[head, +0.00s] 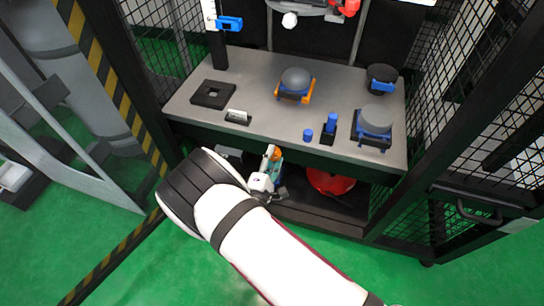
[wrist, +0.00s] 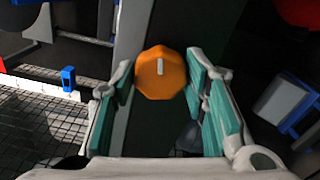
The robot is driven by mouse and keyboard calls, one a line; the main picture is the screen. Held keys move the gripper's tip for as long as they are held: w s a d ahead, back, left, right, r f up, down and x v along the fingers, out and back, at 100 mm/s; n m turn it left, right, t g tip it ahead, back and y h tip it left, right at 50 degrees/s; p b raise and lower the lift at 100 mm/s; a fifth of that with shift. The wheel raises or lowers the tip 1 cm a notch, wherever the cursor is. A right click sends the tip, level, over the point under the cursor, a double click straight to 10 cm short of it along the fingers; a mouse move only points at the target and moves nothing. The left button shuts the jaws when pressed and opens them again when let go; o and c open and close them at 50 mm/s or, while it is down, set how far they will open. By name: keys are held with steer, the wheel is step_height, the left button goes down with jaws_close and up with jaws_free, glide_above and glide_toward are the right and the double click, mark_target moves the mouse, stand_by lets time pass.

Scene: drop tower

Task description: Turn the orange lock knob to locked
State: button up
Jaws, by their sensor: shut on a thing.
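The orange lock knob (wrist: 158,84) is a faceted disc with a short white mark that stands nearly upright in the wrist view. My gripper (wrist: 161,78) has its teal-padded fingers on the left and right sides of the knob, closed on it. In the head view the knob (head: 276,154) shows as a small orange spot at the fingertips of my gripper (head: 272,160), just below the front edge of the grey bench. My fingers hide part of it there. No locked or unlocked label is readable.
The grey bench (head: 262,115) above carries a black square plate (head: 213,94), a dark dome in an orange holder (head: 296,80), a grey cylinder in a blue holder (head: 375,121) and small blue parts. A red object (head: 330,181) sits on the lower shelf. Mesh panels and posts flank the bench.

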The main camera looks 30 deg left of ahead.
steer(key=shift+d+m, duration=0.1)
steer(key=shift+m, duration=1.3)
steer(key=shift+f+m, duration=0.1)
steer(key=shift+m, duration=0.2)
steer(key=o, duration=1.2)
steer(key=shift+c, duration=0.2)
steer(key=shift+s, duration=0.1)
steer(key=v, duration=1.1)
steer(key=shift+s, duration=0.4)
